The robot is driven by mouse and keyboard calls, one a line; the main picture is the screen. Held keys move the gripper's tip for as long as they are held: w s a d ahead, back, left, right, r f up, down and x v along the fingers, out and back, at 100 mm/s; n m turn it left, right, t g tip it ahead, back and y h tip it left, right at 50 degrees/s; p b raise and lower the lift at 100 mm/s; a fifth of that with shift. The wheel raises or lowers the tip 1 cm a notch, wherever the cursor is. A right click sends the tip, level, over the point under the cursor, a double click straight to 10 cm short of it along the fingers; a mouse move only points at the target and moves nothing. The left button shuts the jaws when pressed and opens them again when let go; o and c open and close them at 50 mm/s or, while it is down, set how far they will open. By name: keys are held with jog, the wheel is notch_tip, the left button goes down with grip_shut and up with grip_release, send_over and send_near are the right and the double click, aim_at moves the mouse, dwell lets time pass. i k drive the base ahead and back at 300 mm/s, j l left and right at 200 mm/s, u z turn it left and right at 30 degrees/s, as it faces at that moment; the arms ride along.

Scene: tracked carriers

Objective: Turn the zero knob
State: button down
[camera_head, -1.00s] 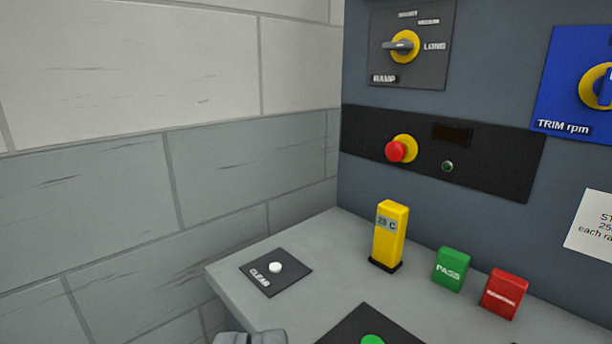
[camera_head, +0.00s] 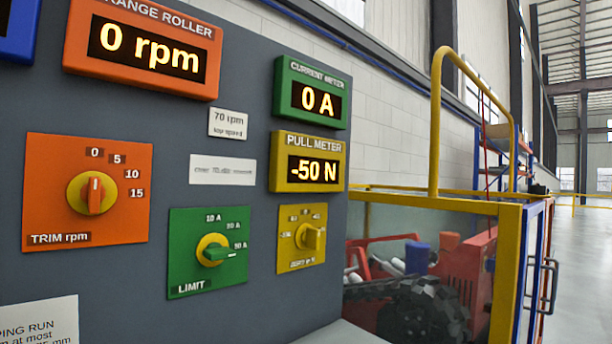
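The yellow zero knob (camera_head: 311,236) sits on a small yellow plate (camera_head: 288,256) on the grey panel, right of centre. Its grip appears turned to the right; the scale marks and label on its plate are too small to read surely. Above it the yellow pull meter (camera_head: 280,174) shows -50 N. My gripper is not in view, so its distance from the knob does not show.
Left of it are the green LIMIT knob (camera_head: 217,251) and the orange TRIM rpm knob (camera_head: 94,194). The green current meter (camera_head: 287,91) reads 0 A. A yellow-framed enclosure (camera_head: 507,252) with machinery stands right of the panel; open floor (camera_head: 575,270) lies beyond.

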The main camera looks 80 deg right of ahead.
aim_at(311, 236)
jog(key=z, duration=2.1)
